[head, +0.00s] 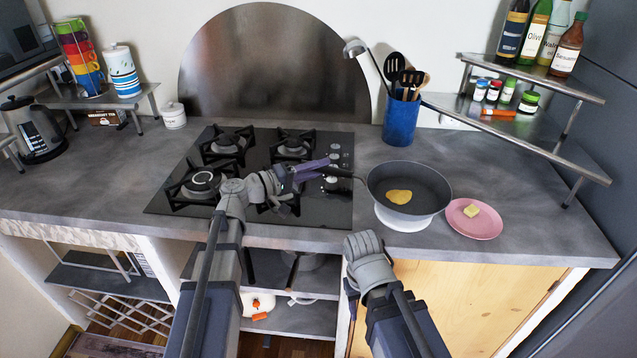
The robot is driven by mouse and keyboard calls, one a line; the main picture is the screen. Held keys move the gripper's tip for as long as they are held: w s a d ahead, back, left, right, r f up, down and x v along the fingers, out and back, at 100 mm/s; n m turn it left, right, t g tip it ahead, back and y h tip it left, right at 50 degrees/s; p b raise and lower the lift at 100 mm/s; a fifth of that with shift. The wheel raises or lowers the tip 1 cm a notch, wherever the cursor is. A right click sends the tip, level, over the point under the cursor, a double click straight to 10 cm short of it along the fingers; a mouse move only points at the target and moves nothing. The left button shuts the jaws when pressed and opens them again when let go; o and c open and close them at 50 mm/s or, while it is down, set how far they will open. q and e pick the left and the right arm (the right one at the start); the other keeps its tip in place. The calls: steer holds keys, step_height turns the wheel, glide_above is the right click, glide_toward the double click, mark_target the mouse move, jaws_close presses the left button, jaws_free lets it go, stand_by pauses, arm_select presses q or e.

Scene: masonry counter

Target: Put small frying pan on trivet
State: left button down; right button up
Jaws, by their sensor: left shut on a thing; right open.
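The small frying pan (430,188) is dark grey and about level, right of the hob, with a yellow-brown piece of food (399,196) in it. Its black handle (345,174) points left. My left gripper (322,170) is shut on the handle, over the right side of the hob. A white round thing, which looks like the trivet (403,222), shows under the pan's near side; most of it is hidden. I cannot tell whether the pan touches it. My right gripper (362,246) is open and empty at the counter's front edge, below and left of the pan.
A pink plate (486,228) with a yellow piece sits just right of the pan. A blue utensil pot (400,122) stands behind it. A metal shelf (540,130) with jars and bottles is at the back right. The black hob (325,217) is left.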

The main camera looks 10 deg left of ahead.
arm_select(q)
step_height(320, 180, down, 4)
steer(key=b, duration=0.3)
steer(key=shift+r, duration=0.3)
steer(key=c, duration=0.7)
jaws_free()
steer(key=v, duration=1.2)
steer(key=shift+a, duration=0.1)
